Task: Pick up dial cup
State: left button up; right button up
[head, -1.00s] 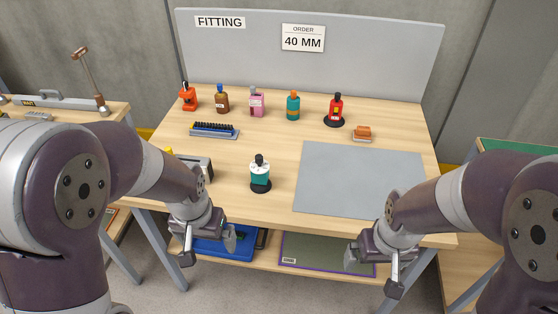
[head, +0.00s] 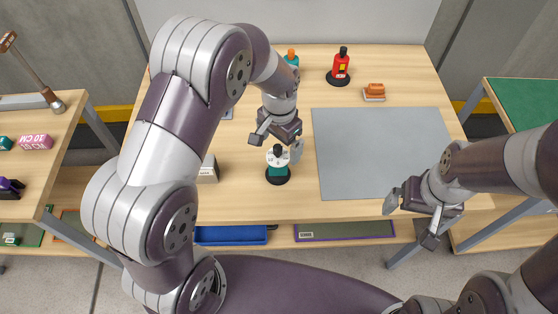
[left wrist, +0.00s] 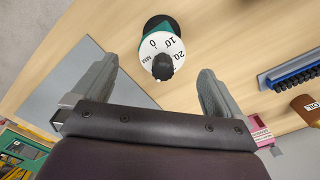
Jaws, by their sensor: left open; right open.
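The dial cup (head: 278,172) has a teal body, a white dial and a black knob, on a round black base. It stands upright on the table left of the grey mat. In the left wrist view the dial cup (left wrist: 162,45) shows 0, 10, 20 and MM marks and lies ahead of and between the spread fingers. My left gripper (head: 277,146) is open and empty, close above and behind the dial cup in the head view; contact cannot be told. My right gripper (head: 411,221) is open and empty at the table's front edge, near the mat.
The grey mat (head: 375,165) is empty. A teal and orange cup (head: 291,57) is partly hidden by my left arm. A rack of black pieces (left wrist: 292,76) is beyond my fingers.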

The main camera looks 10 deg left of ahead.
aim_at(278, 154)
pick_arm(q)
jog(key=f, duration=0.2)
jog(key=f+p, duration=0.1)
jog(key=f, duration=0.1)
jog(key=shift+s+a+f, duration=0.15)
jog(key=shift+a, duration=0.05)
jog(key=shift+d+f, duration=0.1)
jog(key=shift+f, duration=0.25)
jog(key=c, duration=1.5)
jog(key=shift+o, duration=0.2)
